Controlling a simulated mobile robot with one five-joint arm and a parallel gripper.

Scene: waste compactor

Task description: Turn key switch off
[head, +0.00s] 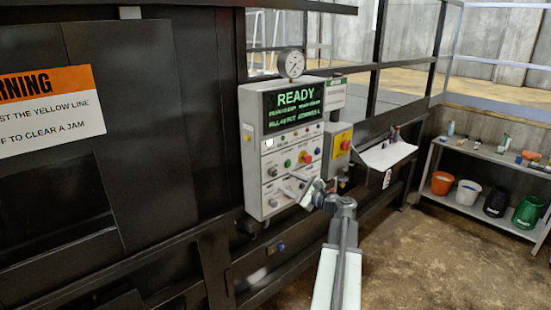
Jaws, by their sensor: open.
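The grey control box (252,165) hangs on the dark compactor wall in the head view. Its screen (294,105) reads READY in green. Below are small lamps, a green button (288,163), a red knob (306,158) and several small switches at the left and bottom. I cannot tell for sure which of these is the key switch, or its position. My gripper (288,184) is open in front of the lower part of the panel, with its fingers pointing left towards it. It hides part of the lower right switches. I cannot tell whether it touches anything.
A yellow box with a red button (345,146) sits right of the panel. A small white shelf (386,155) juts out beyond it. A grey rack (478,205) with several buckets stands at the right. Dark rails run below the panel. The brown floor between is clear.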

